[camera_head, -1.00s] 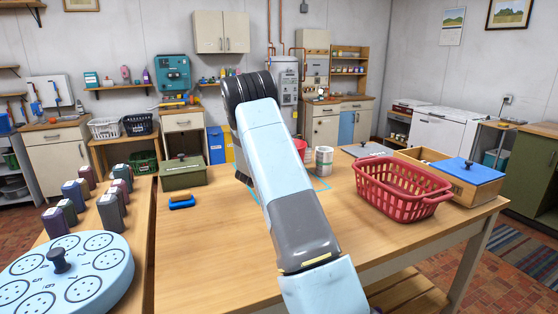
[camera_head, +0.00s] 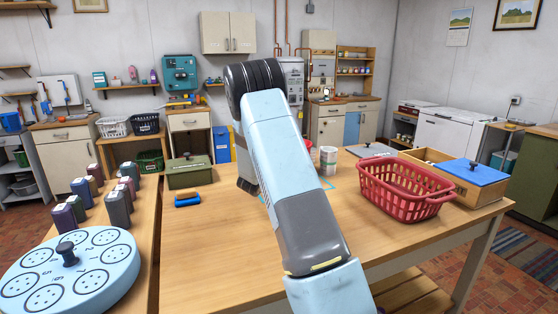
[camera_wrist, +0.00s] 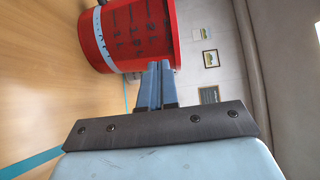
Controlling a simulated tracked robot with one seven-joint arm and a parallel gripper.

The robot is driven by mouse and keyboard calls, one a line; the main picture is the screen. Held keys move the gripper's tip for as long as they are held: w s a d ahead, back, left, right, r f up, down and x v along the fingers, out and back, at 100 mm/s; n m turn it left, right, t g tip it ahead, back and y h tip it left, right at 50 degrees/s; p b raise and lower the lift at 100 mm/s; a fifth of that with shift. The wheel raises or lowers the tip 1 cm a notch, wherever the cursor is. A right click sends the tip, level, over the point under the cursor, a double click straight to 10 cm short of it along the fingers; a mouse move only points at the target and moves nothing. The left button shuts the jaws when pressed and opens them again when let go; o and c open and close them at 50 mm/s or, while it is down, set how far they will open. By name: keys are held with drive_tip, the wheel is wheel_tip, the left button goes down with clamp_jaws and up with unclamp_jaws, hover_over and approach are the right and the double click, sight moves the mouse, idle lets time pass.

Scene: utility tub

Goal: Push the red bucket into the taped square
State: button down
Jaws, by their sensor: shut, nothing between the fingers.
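The red bucket (camera_wrist: 122,35) with a pale band fills the upper middle of the wrist view. In the head view only a sliver of red (camera_head: 308,144) shows beside my arm, which hides the rest. My gripper (camera_wrist: 160,66) is shut and empty, its fingertips at the bucket's wall; I cannot tell whether they touch. Blue tape of the square (camera_wrist: 38,162) lies on the wooden table, and one strip runs up to the bucket. A tape corner (camera_head: 328,184) shows right of my arm. How much of the bucket is inside the square is hidden.
A light can (camera_head: 328,160) stands close right of the bucket. A red basket (camera_head: 405,190) and a wooden box with blue lid (camera_head: 473,180) are farther right. The table front is clear.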

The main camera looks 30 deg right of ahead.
drive_tip(key=shift+v, duration=2.8)
drive_tip(key=c, duration=1.8)
unclamp_jaws()
drive_tip(key=shift+c, duration=0.2)
drive_tip(key=shift+o, duration=1.4)
drive_tip(key=shift+w+a+r, duration=0.1)
drive_tip(key=shift+a+r, duration=0.1)
drive_tip(key=shift+r, duration=0.2)
drive_tip(key=o, duration=0.4)
drive_tip(key=a+r+n+y, duration=0.1)
drive_tip(key=a+r+n+t+y, duration=0.1)
drive_tip(key=r, duration=0.1)
drive_tip(key=a+r+n+y, duration=0.1)
drive_tip(key=shift+r, duration=0.4)
drive_tip(key=shift+c, duration=0.2)
drive_tip(key=s+a+r+n+y, duration=1)
drive_tip(key=s+a+r+n, duration=0.2)
drive_tip(key=s+a, duration=0.1)
drive_tip(key=s+a+n+g, duration=0.1)
drive_tip(key=s+n, duration=0.3)
drive_tip(key=s, duration=0.7)
drive_tip(key=s+a+n+g+y, duration=0.1)
drive_tip(key=s+n, duration=0.4)
drive_tip(key=s, duration=0.7)
drive_tip(key=s+a+n+g, duration=0.3)
drive_tip(key=s+n+g, duration=0.1)
drive_tip(key=s, duration=0.8)
drive_tip(key=shift+a+n, duration=0.25)
drive_tip(key=shift+n, duration=0.05)
